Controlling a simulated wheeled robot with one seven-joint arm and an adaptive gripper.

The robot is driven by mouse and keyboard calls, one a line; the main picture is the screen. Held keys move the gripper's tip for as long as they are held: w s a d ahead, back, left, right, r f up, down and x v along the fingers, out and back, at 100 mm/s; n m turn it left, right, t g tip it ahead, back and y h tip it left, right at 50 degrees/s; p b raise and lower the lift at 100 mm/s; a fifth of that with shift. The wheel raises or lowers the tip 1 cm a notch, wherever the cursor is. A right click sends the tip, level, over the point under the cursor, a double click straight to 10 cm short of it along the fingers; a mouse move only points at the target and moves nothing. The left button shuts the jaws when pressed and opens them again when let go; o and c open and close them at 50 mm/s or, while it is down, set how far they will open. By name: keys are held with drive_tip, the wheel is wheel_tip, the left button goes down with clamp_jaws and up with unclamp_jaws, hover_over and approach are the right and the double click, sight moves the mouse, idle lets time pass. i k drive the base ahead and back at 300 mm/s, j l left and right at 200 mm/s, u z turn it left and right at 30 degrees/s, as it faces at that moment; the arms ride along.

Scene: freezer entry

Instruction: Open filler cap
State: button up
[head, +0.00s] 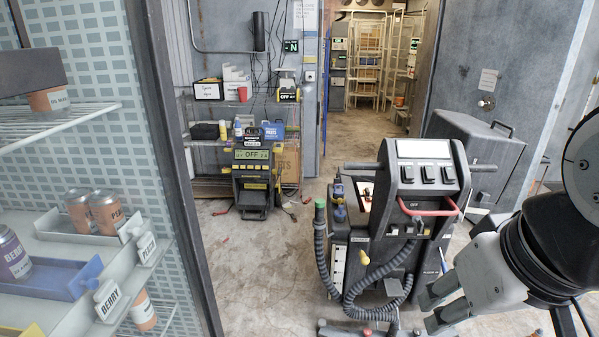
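A dark wheeled machine (425,170) with a switch panel, a red handle and a ribbed hose (322,245) with a green end stands at centre right. A small yellow knob (363,257) is on its front, and blue round parts (339,203) are on its left side. I cannot tell which part, if any, is the filler cap. My gripper (427,310) is at the lower right, in front of the machine's lower right side. Its pale fingers are apart with nothing seen between them.
An open shelf unit with cans (106,212) and label tags stands close on the left. A second machine marked OFF (252,170) stands by a stocked wire rack behind. A large grey case (467,150) is behind the near machine.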

sight(339, 212)
drive_tip(key=i, duration=0.65)
drive_tip(key=i+z, duration=0.15)
drive_tip(key=i, duration=0.55)
drive_tip(key=i+j, duration=0.15)
drive_tip(key=i, duration=0.5)
drive_tip(key=z, duration=0.05)
